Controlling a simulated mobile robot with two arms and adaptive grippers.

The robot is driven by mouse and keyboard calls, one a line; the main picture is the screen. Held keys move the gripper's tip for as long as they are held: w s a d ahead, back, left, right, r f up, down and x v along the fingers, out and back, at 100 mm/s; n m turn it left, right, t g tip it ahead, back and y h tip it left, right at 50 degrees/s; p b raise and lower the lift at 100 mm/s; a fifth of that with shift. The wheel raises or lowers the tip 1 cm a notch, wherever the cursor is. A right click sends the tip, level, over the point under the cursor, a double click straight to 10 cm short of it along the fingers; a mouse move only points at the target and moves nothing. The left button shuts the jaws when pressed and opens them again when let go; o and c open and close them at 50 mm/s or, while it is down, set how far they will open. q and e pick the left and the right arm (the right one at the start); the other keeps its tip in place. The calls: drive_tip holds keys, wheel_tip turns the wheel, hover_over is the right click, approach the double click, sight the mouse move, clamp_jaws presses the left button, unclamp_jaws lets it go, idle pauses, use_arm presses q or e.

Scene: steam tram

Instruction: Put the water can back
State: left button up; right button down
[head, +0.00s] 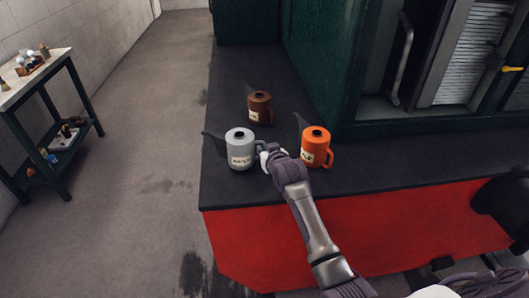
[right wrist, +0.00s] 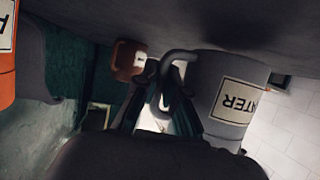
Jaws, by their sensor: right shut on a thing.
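The grey water can (head: 239,149) stands upright on the dark ledge of the tram, its spout to the left and its handle to the right. In the right wrist view the water can (right wrist: 236,95) appears upside down with "ATER" readable on its label. My right gripper (head: 268,154) is at the can's handle, and in the right wrist view its fingers (right wrist: 165,85) are shut on that handle. The fingertips are partly hidden by the handle. My left gripper is not in view.
An orange can (head: 316,147) stands close to the right of my right gripper. A brown can (head: 259,108) stands behind. The ledge (head: 235,80) is clear farther back; its left edge drops to the floor. A workbench (head: 40,75) stands at far left.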

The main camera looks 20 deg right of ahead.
drive_tip(key=shift+f, duration=0.55)
drive_tip(key=c, duration=1.7)
unclamp_jaws()
drive_tip(key=shift+f, duration=0.25)
drive_tip(key=o, duration=0.5)
drive_tip(key=shift+c, duration=0.2)
